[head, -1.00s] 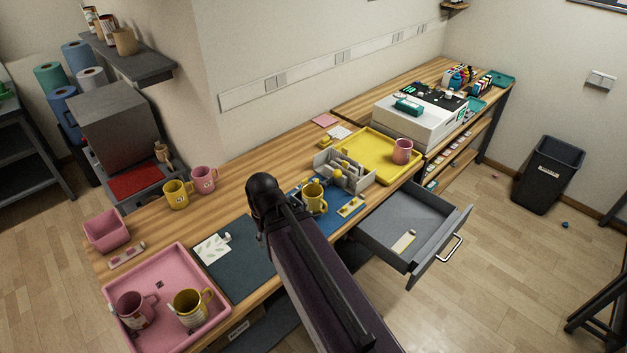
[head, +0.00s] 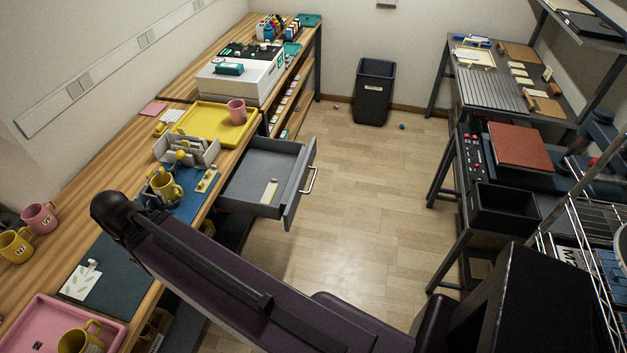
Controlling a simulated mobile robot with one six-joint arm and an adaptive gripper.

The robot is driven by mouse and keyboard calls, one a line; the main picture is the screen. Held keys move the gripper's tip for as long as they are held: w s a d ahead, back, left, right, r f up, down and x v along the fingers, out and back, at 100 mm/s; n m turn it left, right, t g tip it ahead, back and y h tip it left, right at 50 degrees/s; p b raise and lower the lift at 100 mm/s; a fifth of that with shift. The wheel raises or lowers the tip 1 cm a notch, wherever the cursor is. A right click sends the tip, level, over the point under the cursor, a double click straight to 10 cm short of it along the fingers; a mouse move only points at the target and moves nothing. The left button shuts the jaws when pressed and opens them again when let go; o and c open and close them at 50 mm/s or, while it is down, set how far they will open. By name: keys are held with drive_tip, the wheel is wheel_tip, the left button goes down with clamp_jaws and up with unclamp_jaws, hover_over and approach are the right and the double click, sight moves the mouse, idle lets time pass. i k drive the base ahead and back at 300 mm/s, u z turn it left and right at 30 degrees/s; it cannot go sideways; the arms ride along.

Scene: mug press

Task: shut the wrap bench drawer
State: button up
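The wrap bench drawer (head: 290,200) stands pulled out from the front of the wooden bench (head: 136,178), below the yellow tray. It is grey, with a metal bar handle (head: 310,180) on its front panel. A small cream-coloured item (head: 269,191) lies inside it. My dark arm crosses the lower middle of the head view, to the left of and nearer than the drawer. My gripper's fingers do not show, so I cannot see their state. Nothing shows touching the drawer.
The yellow tray (head: 203,117) holds a pink mug (head: 237,111). A yellow mug (head: 165,187) stands on the blue mat. Floor (head: 360,200) is clear right of the drawer. A black bin (head: 373,92) stands at the back. A dark bench with a black tray (head: 502,211) is at right.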

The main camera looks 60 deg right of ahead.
sight(264, 159)
drive_tip(key=u, duration=0.15)
drive_tip(key=k, duration=0.35)
drive_tip(key=z, duration=2.25)
drive_tip(key=i, duration=0.95)
drive_tip(key=z, duration=0.05)
